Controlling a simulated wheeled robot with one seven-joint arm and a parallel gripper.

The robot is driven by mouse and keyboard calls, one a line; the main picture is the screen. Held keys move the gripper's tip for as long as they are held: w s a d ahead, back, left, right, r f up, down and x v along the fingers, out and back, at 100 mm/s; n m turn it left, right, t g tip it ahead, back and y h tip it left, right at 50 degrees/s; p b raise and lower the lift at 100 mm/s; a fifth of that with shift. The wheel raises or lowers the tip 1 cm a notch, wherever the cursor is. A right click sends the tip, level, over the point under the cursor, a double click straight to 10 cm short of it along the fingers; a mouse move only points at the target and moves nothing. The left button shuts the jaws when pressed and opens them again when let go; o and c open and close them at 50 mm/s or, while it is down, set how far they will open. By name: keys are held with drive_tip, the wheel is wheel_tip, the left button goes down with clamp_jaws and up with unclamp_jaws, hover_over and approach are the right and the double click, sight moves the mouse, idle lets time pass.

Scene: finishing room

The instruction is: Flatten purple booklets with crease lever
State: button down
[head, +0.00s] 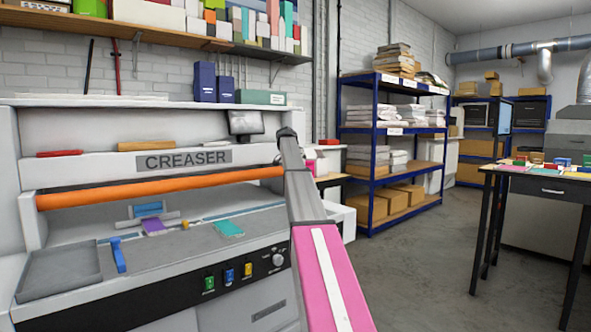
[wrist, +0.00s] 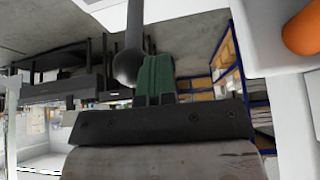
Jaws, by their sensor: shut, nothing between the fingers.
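In the head view, a purple booklet (head: 153,226) lies on the bed of the white creaser (head: 268,155), below the long orange bar (head: 150,189). My gripper (wrist: 155,76) shows in the wrist view with its green fingers shut together and nothing between them. A dark ball on a rod (wrist: 128,66) is right beside the fingers on their left; I cannot tell whether they touch, or whether it is the crease lever. The rounded end of the orange bar (wrist: 302,32) shows at the upper right. In the head view, the fingers cannot be made out.
A teal booklet (head: 229,229), a small blue piece (head: 118,254) and a grey tray (head: 60,272) are on the creaser's front. A red booklet (head: 59,153) lies on its upper ledge. Blue shelving (head: 372,133) and a black-legged table (head: 540,188) stand right, with open floor between.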

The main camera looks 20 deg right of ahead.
drive_tip(key=s+d+f+m+t+y, duration=0.1)
drive_tip(key=s+d+f+t, duration=0.1)
drive_tip(key=s, duration=0.4)
drive_tip(key=s+d+f+t+y, duration=0.1)
drive_tip(key=s+d+f+t, duration=0.1)
drive_tip(key=s, duration=0.4)
drive_tip(key=shift+s+d+f+m+t, duration=0.3)
drive_tip(key=shift+s+f+m+t, duration=0.15)
drive_tip(key=shift+t, duration=0.55)
